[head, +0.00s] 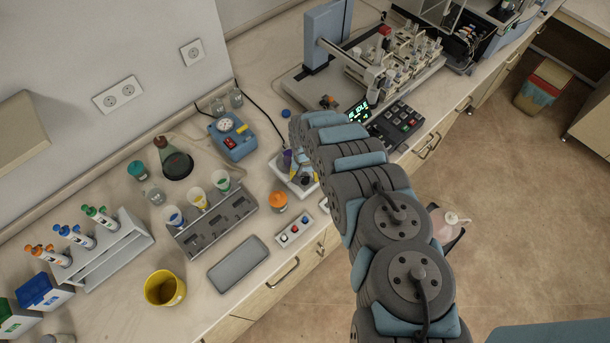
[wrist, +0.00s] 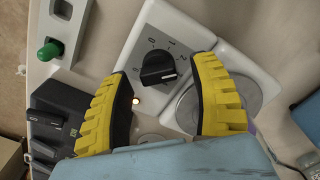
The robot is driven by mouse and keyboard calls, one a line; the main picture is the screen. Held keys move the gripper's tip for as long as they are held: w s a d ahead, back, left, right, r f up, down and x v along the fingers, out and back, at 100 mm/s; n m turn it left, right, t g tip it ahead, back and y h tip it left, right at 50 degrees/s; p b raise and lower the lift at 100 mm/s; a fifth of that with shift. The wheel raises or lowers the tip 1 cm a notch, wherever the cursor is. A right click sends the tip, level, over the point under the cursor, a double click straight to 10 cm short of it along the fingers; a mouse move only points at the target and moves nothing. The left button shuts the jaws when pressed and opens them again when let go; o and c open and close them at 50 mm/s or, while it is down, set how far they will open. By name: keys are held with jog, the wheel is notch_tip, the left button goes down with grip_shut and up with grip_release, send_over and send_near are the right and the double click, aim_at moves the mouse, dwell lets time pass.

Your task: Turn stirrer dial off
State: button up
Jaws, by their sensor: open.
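The stirrer is a white unit (wrist: 205,38) with a black dial (wrist: 158,69) on its printed panel. A white line on the dial points toward the right in the wrist view; the printed digits around it are small. A small orange light (wrist: 136,101) glows beside the dial. A round grey plate (wrist: 238,92) sits on the unit, partly hidden by my right finger. My gripper (wrist: 163,69) is open, with its yellow fingers on either side of the dial and apart from it. In the head view the stirrer (head: 303,189) is partly covered by my gripper (head: 300,170).
An orange-capped jar (head: 278,201) and a button box (head: 294,230) stand close by. A black keypad (head: 396,127) is to the right of my arm. A blue gauge box (head: 232,136) and a tube rack (head: 216,220) are to the left.

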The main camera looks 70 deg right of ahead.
grip_shut()
jog(key=shift+w+n, duration=0.1)
jog(key=shift+n, duration=0.2)
dwell(0.3)
jog(key=n+b, duration=0.1)
jog(key=n, duration=0.2)
jog(key=shift+f, duration=0.1)
jog(key=n, duration=0.4)
jog(key=shift+w+a+n+b, duration=0.1)
jog(key=shift+n+b, duration=0.3)
jog(key=n, duration=0.4)
jog(key=shift+a+n, duration=0.1)
jog(key=shift+n, duration=0.2)
jog(key=n, duration=0.4)
jog(key=shift+a+n+b, duration=0.15)
jog(key=shift+n+b, duration=0.15)
jog(key=shift+n, duration=0.1)
